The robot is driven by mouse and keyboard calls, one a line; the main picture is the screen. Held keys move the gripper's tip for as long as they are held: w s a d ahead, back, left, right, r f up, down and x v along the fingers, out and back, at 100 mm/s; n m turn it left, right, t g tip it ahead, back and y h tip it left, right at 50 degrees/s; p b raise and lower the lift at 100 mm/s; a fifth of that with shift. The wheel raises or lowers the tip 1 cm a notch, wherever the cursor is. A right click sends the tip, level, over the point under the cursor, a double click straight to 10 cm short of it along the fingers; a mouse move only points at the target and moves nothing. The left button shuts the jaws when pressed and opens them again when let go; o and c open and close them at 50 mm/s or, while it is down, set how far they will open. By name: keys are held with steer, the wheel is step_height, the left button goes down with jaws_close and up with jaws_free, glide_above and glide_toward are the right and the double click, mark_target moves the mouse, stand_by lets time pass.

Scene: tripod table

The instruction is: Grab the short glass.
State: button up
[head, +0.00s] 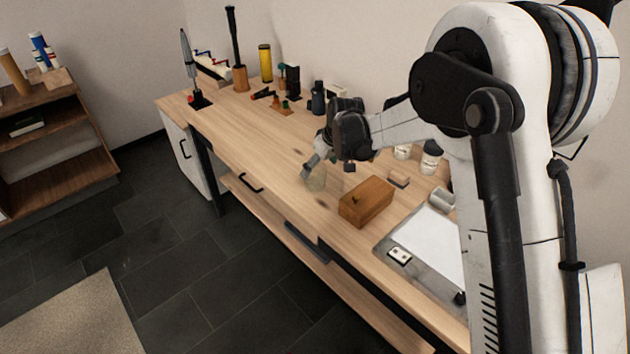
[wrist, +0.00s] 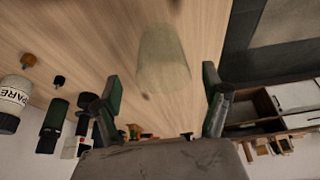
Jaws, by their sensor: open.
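The short glass (head: 317,181) is a pale, see-through tumbler on the wooden table (head: 262,150), near its front edge. In the wrist view the glass (wrist: 163,58) shows faintly against the wood, ahead of the gap between my fingers. My gripper (head: 309,165) is open and low over the table, right at the glass in the head view. In the wrist view my gripper (wrist: 160,78) has its two fingers apart, one to each side of the glass's line, with nothing held. I cannot tell whether a finger touches the glass.
A wooden box (head: 366,202) stands close to the right of the glass. A grey tray (head: 385,245) with a white sheet lies farther right. Dark bottles (head: 318,98) and small items stand along the wall. The tabletop left of the glass is clear.

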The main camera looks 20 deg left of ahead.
mark_target(313, 172)
steer(key=shift+a+x, duration=0.25)
steer(key=shift+x, duration=0.9)
steer(key=shift+a+x, duration=0.25)
steer(key=shift+x, duration=0.9)
steer(key=shift+w+a+f, duration=0.2)
steer(key=shift+w+f, duration=0.05)
steer(key=shift+f, duration=0.25)
steer(key=c, duration=1.5)
steer(key=shift+r, duration=0.1)
